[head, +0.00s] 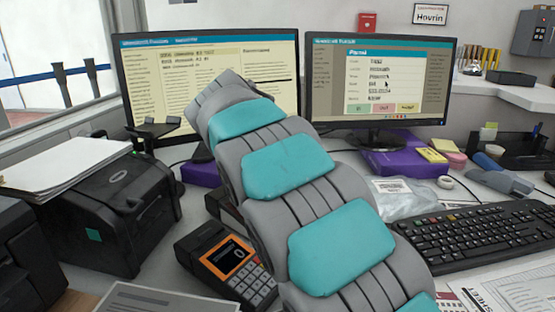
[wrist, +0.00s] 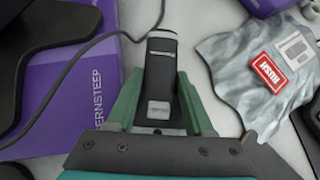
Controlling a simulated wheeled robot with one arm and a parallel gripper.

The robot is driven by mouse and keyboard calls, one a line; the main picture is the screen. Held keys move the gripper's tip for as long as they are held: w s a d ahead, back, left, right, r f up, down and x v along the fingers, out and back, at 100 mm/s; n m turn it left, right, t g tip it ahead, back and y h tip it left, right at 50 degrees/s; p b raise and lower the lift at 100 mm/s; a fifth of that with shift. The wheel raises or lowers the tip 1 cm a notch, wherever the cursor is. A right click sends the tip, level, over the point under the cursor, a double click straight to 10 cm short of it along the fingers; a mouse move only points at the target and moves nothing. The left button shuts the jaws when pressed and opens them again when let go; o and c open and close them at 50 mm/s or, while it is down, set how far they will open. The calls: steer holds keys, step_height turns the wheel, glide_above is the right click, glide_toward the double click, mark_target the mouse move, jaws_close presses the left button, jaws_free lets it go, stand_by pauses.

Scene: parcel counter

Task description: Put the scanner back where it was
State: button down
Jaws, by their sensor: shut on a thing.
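My gripper (wrist: 160,82) shows in the wrist view with its two green fingers closed on the sides of a dark, narrow handheld thing that looks like the scanner (wrist: 161,62). It has a grey band near its far end and a small pale label between the fingers. A bare patch of pale counter lies around it; I cannot tell whether it touches the counter. In the head view my arm hides the gripper and the scanner. A small black stand with a forked top (head: 152,129) rises in front of the left monitor; I cannot tell whether it is the scanner's holder.
A purple box (wrist: 75,85) is left of my gripper, with a cable across it. A grey mailer with a red RUSH label (wrist: 272,72) lies right. The head view shows a card terminal (head: 226,262), a printer (head: 118,210), a keyboard (head: 480,236) and two monitors (head: 382,82).

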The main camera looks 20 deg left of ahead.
steer(key=shift+d+f+p, duration=0.1)
steer(key=shift+f+p, duration=0.25)
steer(key=shift+f, duration=0.15)
steer(key=shift+c, duration=1.4)
jaws_free()
steer(key=shift+r+b, duration=0.45)
steer(key=shift+b, duration=0.1)
steer(key=v, duration=1.2)
steer(key=shift+r+p, duration=0.15)
steer(key=shift+p, duration=0.2)
